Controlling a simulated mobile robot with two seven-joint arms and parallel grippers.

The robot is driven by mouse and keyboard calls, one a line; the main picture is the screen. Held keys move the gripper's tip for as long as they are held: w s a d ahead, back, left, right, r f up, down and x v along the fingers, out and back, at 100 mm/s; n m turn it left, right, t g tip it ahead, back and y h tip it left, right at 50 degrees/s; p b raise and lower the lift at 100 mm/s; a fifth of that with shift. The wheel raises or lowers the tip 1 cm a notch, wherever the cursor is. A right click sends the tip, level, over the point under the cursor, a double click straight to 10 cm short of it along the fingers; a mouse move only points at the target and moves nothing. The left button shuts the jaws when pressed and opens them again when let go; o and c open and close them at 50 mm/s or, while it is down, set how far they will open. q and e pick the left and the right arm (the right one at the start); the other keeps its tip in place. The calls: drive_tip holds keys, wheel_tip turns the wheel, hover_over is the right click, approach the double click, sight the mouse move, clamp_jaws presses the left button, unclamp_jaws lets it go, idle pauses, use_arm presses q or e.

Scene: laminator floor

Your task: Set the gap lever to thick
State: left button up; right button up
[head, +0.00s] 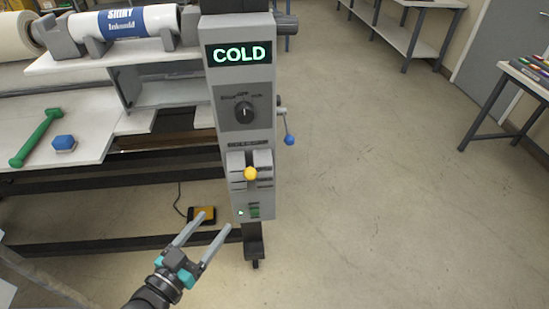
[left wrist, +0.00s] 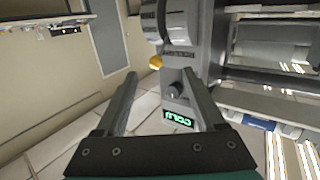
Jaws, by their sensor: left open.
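The gap lever with its yellow knob (head: 250,174) sticks out of the lower front of the grey control column (head: 243,75). A slotted scale plate lies around it, its marks too small to read. The yellow knob also shows in the left wrist view (left wrist: 155,62), upside down, beyond the fingers. My left gripper (head: 216,223) is open and empty, below and left of the knob and apart from it. Its two fingers also frame the column in the left wrist view (left wrist: 160,85). My right gripper is not seen.
The column's display (head: 238,53) reads COLD above a black dial (head: 244,112). A blue-knobbed crank (head: 289,139) is on its right side. A green-handled tool (head: 35,138) and a blue hexagonal piece (head: 64,143) lie on the laminator table. The floor to the right is clear.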

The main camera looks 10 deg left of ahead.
sight(246, 178)
use_arm(q)
drive_tip(key=r+x, duration=0.1)
drive_tip(key=x, duration=0.4)
drive_tip(key=r+x, duration=0.1)
drive_tip(key=x, duration=0.4)
drive_tip(key=d+r+x, duration=0.1)
drive_tip(key=x, duration=0.4)
drive_tip(key=shift+w+d+r, duration=0.1)
drive_tip(key=shift+w+d, duration=0.1)
drive_tip(key=shift+w, duration=0.1)
clamp_jaws()
idle(1.1)
